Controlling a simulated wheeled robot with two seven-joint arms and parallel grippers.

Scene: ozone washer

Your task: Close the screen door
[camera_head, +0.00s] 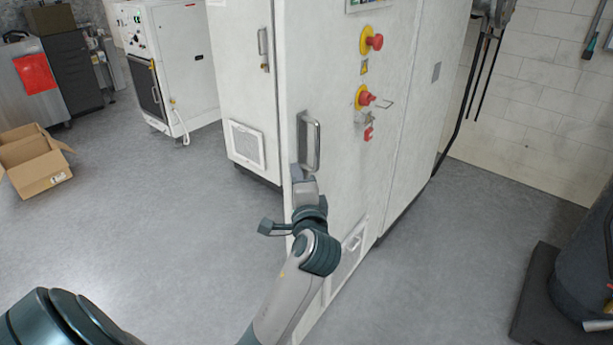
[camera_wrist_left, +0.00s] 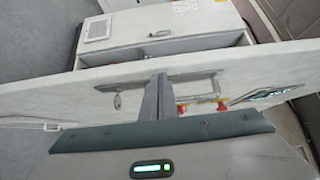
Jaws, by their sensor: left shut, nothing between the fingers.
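The screen door is a tall white cabinet panel (camera_head: 345,170) in the middle of the head view, with a metal handle (camera_head: 309,143) near its left edge. Red knobs on yellow plates (camera_head: 369,41) sit on it, and part of a screen panel (camera_head: 366,4) shows at the top edge. My left gripper (camera_head: 297,173) is shut and empty, at the door's left edge just below the handle. In the left wrist view its fingers (camera_wrist_left: 157,98) are together close to the white panel (camera_wrist_left: 55,92); contact cannot be told. How far the door stands open is unclear. My right gripper is not in view.
A second white cabinet face (camera_head: 235,90) with a vent stands left of the door. A white machine (camera_head: 180,65) and an open cardboard box (camera_head: 35,165) are farther left. A dark object (camera_head: 545,295) stands at lower right.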

